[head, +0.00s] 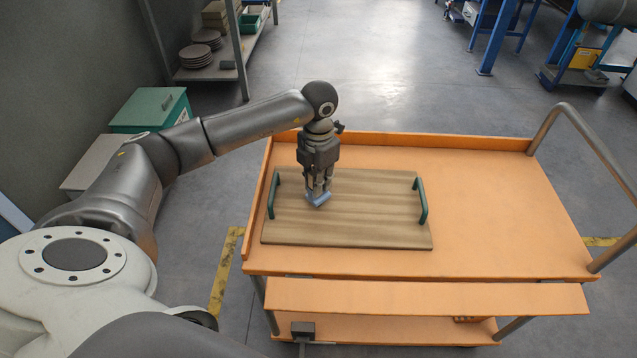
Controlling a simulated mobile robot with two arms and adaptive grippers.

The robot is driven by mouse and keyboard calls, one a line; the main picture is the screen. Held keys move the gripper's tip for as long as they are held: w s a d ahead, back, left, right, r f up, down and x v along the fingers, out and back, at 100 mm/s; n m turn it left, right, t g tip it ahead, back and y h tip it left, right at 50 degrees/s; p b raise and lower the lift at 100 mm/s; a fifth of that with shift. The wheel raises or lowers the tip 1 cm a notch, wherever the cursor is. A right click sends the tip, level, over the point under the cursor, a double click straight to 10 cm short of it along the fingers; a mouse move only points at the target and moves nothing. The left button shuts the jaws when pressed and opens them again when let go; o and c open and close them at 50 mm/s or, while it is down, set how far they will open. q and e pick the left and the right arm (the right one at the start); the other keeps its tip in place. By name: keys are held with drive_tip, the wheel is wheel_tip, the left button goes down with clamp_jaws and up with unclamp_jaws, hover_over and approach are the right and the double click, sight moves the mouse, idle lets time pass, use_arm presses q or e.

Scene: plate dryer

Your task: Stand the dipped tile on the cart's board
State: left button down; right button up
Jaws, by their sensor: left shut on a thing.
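A small light blue tile (318,199) shows at the fingertips of my left gripper (318,190). The gripper points down and is shut on the tile. The tile is over the left part of the wooden board (370,208); I cannot tell whether it touches the wood. The board has a dark green handle at each end and lies on the left part of the orange cart (500,215). The gripper fingers hide part of the tile. My right gripper is not in view.
The cart's top is bare right of the board. A metal push handle (585,150) rises at its right end. A lower orange ledge (430,297) runs along the front. A shelf with stacked plates (196,56) and a green box (150,108) stand at the back left.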

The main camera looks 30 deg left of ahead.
use_arm(q)
drive_tip(key=shift+f, duration=0.7)
drive_tip(key=shift+f, duration=0.15)
drive_tip(key=c, duration=1.5)
unclamp_jaws()
drive_tip(key=shift+o, duration=0.2)
wheel_tip(320, 180, up, 12)
drive_tip(key=shift+r+b, duration=0.2)
drive_tip(key=shift+b, duration=0.4)
